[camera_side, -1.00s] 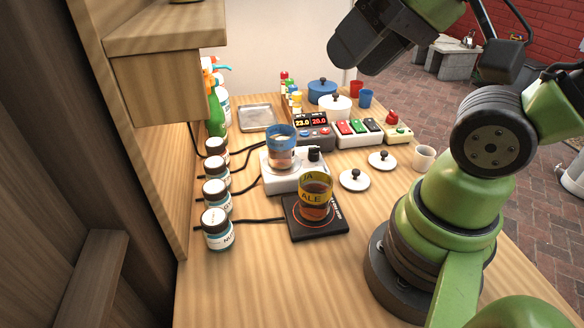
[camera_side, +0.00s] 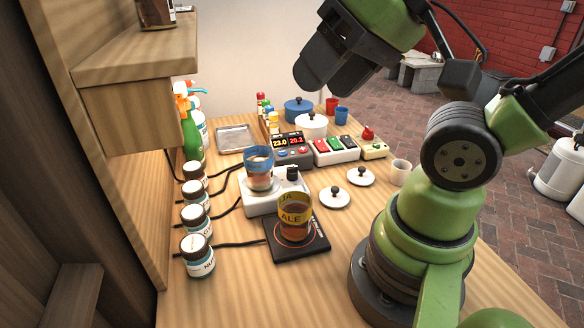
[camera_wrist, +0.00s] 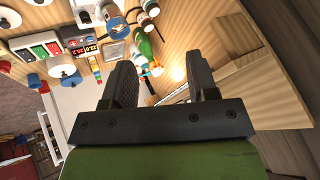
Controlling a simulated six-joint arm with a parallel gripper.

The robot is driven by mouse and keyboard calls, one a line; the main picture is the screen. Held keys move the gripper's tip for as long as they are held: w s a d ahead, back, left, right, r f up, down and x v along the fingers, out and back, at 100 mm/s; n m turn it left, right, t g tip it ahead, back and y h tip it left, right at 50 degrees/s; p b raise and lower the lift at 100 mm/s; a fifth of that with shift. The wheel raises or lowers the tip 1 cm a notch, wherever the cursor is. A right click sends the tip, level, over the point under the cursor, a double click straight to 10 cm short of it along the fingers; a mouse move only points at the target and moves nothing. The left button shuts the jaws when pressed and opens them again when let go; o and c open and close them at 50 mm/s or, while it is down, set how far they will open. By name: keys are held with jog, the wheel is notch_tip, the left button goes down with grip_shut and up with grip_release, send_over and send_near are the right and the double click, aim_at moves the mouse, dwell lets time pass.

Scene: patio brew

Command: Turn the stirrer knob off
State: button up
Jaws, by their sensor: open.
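The stirrer knob (camera_side: 292,173) is a small black knob on top of the white stirrer (camera_side: 262,203), at its right back corner. A beaker with a blue band (camera_side: 259,168) and brown liquid stands on the stirrer, left of the knob. My gripper (camera_side: 312,82) is high above the back of the table, well apart from the knob. In the wrist view my two dark fingers (camera_wrist: 162,76) are apart with nothing between them. The stirrer also shows small at the top of the wrist view (camera_wrist: 84,7), beyond the fingers. The knob's exact setting is too small to tell.
A glass marked ALE (camera_side: 295,218) stands on a black plate (camera_side: 316,246) in front of the stirrer. Two white lids (camera_side: 334,200) lie to the right. Brown-capped jars (camera_side: 198,258) line the left. A display box (camera_side: 294,156) and a switch box (camera_side: 335,153) stand behind.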

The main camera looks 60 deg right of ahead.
jog(key=m+g+h, duration=0.2)
jog(key=m+g, duration=0.5)
jog(key=m, duration=1.6)
send_over(292, 168)
notch_tip(292, 168, down, 16)
jog(key=shift+d+f, duration=0.1)
jog(key=shift+f, duration=0.1)
notch_tip(292, 168, down, 10)
jog(key=shift+r, duration=0.1)
jog(key=c, duration=0.9)
